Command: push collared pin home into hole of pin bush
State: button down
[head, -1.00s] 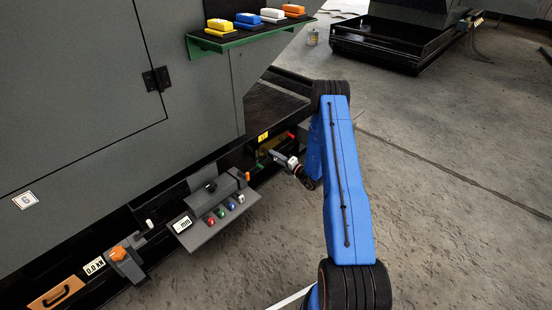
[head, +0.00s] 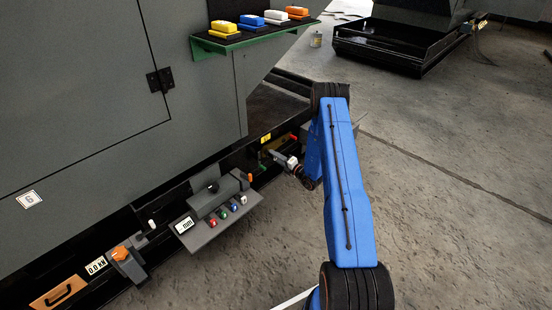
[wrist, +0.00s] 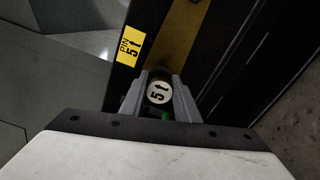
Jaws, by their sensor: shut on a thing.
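My gripper (wrist: 159,92) is shut on the collared pin (wrist: 158,92), whose round white end marked "5t" shows between the two grey fingers in the wrist view. In the head view my gripper (head: 281,160) is low at the dark rail, beyond my blue arm. The pin bush and its hole are hidden behind the pin and fingers, so how deep the pin sits cannot be told. A yellow "PIN 5t" label (wrist: 131,46) is on the rail just up and left of the fingers.
A small green part (wrist: 167,116) shows beside the fingers. In the head view a grey shelf with coloured knobs (head: 232,213) juts out left of my gripper. A green-edged shelf (head: 250,38) with coloured blocks is above. The concrete floor (head: 460,190) at right is open.

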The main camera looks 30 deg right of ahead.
jog(key=shift+x, duration=0.9)
jog(key=c, duration=1.3)
grip_release()
jog(key=v, duration=1.7)
jog(key=shift+s+r, duration=0.1)
jog(key=shift+s, duration=0.05)
